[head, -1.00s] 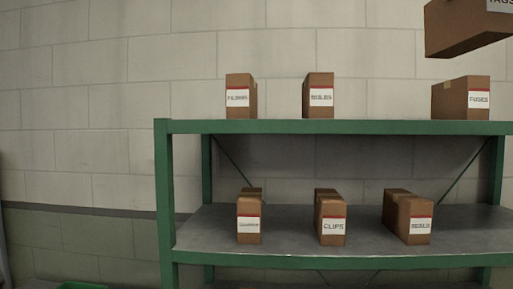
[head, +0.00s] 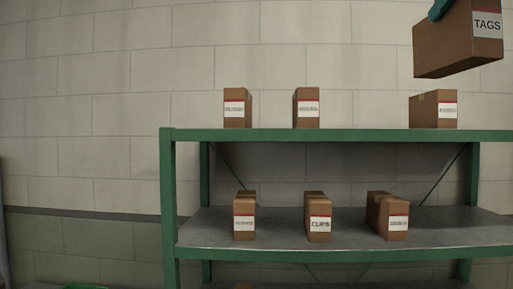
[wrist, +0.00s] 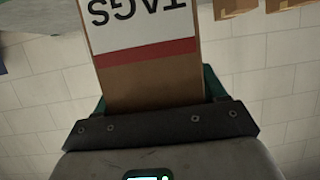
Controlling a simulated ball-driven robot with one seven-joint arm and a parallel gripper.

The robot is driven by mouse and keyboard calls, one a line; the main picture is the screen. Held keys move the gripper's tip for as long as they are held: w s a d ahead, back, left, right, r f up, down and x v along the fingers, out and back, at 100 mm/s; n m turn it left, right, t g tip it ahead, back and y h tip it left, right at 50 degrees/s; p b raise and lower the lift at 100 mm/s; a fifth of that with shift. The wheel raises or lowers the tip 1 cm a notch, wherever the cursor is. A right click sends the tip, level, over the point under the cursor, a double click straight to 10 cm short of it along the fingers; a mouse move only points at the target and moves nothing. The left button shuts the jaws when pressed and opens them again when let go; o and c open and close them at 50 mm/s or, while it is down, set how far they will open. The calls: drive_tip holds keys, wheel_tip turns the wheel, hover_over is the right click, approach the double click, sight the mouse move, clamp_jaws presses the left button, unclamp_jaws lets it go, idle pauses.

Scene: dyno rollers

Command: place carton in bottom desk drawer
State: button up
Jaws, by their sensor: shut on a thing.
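A brown carton (head: 443,48) with a white TAGS label hangs in the air at the top right of the head view, above the shelf unit. In the wrist view the carton (wrist: 150,80) sits between my gripper's fingers, its label upside down with a red stripe. My gripper (wrist: 158,98) is shut on it. In the head view only a small teal part of my gripper (head: 439,9) shows at the carton's top edge. No desk or drawer is in view.
A green shelf unit (head: 330,134) stands ahead against a block wall. Several labelled cartons stand on it, among them a CLIPS carton (head: 318,218) on the lower shelf and another carton (head: 433,110) on the top shelf. A green object (head: 85,287) shows at the bottom left.

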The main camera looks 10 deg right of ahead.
drive_tip(key=s+a+f+y, duration=0.1)
drive_tip(key=a+f, duration=0.8)
drive_tip(key=f, duration=2.2)
drive_tip(key=s+a+f+n+y, duration=0.1)
drive_tip(key=s+a+f, duration=0.3)
drive_tip(key=f, duration=2.8)
drive_tip(key=s+a+f+n, duration=0.1)
drive_tip(key=s+a+f, duration=0.2)
drive_tip(key=a+f, duration=1.1)
wheel_tip(320, 180, down, 18)
drive_tip(key=shift+s+r+y, duration=0.2)
drive_tip(key=shift+r+y, duration=0.05)
drive_tip(key=shift+y, duration=0.15)
drive_tip(key=shift+a+n, duration=0.15)
drive_tip(key=shift+n, duration=0.15)
